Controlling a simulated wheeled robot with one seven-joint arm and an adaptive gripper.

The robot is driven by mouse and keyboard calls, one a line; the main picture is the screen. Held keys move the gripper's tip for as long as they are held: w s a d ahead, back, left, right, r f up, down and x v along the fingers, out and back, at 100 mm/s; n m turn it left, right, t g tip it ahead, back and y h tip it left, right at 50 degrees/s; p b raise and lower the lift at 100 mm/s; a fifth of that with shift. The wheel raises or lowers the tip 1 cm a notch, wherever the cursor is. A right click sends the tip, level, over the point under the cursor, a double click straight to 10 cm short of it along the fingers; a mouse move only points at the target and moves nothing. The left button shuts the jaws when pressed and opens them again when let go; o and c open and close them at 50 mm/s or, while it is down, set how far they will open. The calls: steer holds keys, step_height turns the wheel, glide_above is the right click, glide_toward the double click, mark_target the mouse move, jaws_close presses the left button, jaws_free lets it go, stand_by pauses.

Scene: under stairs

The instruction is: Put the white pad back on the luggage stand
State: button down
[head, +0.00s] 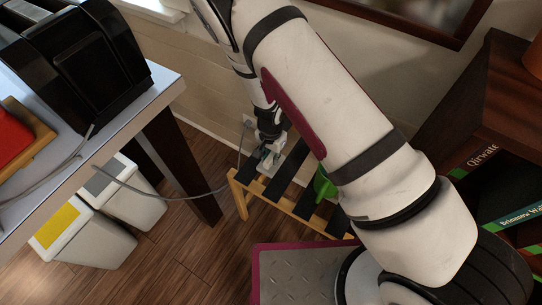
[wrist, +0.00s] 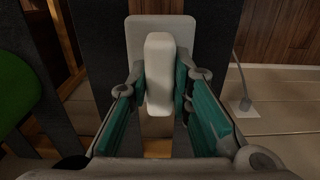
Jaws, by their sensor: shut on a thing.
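The white pad (wrist: 160,75) is between my fingers in the wrist view, with a pale flat plate behind a raised grip block. My gripper (head: 268,155) is shut on the block, with its green-lined fingers (wrist: 160,95) on both sides. The luggage stand (head: 238,198), a light wooden frame with black straps, is below my gripper in the head view. Dark straps (wrist: 95,50) lie behind and beside the pad in the wrist view. I cannot tell whether the pad touches the straps. In the head view, the pad is small and partly hidden by the gripper.
A green object (head: 324,184) is on the stand, close to my arm; it also shows in the wrist view (wrist: 18,85). A table (head: 130,115) with a black appliance (head: 85,60) is left, with white bins (head: 85,235) below. A dark bookshelf (head: 480,110) stands right. A cable hangs near the stand.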

mark_target(271, 156)
steer(key=c, duration=1.4)
jaws_free()
steer(key=shift+f, duration=0.1)
steer(key=shift+c, duration=0.2)
step_height(271, 156, up, 12)
steer(key=p, duration=0.2)
steer(key=shift+r, duration=0.2)
